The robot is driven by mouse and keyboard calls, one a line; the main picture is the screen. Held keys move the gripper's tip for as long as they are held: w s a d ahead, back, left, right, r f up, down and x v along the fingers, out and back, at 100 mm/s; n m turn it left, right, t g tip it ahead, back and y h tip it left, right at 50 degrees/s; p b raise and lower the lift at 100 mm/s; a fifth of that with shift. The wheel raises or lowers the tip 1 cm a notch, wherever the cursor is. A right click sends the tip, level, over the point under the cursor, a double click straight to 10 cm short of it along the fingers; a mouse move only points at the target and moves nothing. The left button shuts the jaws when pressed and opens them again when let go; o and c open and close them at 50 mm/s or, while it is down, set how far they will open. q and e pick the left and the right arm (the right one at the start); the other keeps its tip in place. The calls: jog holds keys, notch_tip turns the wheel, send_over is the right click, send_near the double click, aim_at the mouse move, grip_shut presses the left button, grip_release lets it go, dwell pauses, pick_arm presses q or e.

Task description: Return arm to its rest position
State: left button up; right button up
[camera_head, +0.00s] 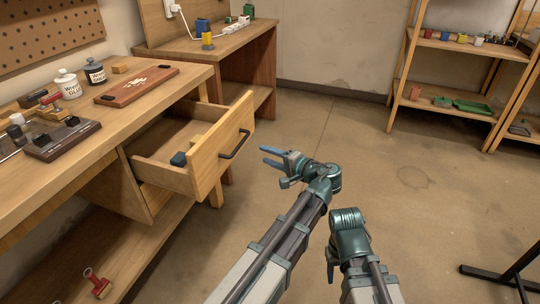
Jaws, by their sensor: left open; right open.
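My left gripper (268,156) reaches in from the bottom and points left, with its blue fingers spread apart and nothing between them. It is in the air to the right of the open drawer's front, apart from the handle (236,146). My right arm (349,232) is lower and further right, bent at its wrist above the bare floor. The fingers of my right gripper do not show. The wooden drawer (205,171) is pulled out from the workbench and holds a small dark blue item (178,159) and a light wooden piece (196,140).
The workbench (40,190) on the left carries glue jars (69,84), a reddish-brown board (137,86) and tools. A second bench (215,47) stands behind. A shelf rack (455,50) is at the back right. Dark metal legs (505,270) stand at lower right. The middle floor is clear.

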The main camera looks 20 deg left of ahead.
pick_arm(q)
jog(key=s+a+f+n+g+h, duration=0.1)
jog(key=s+f+n+g+h, duration=0.2)
jog(key=s+f+g+h, duration=0.8)
jog(key=s+d+f+m+t+h, duration=0.1)
jog(key=s+d+f+t, duration=0.15)
jog(key=s+d, duration=0.45)
jog(key=s+d+f+m+t+h, duration=0.1)
jog(key=s+d+f+m, duration=0.1)
jog(key=s+d+f, duration=0.5)
notch_tip(320, 180, up, 35)
jog(key=w+d+p, duration=0.1)
jog(key=p, duration=3.1)
jog(key=shift+w+d+n, duration=0.25)
jog(key=shift+d+n, duration=0.05)
jog(key=shift+d, duration=0.05)
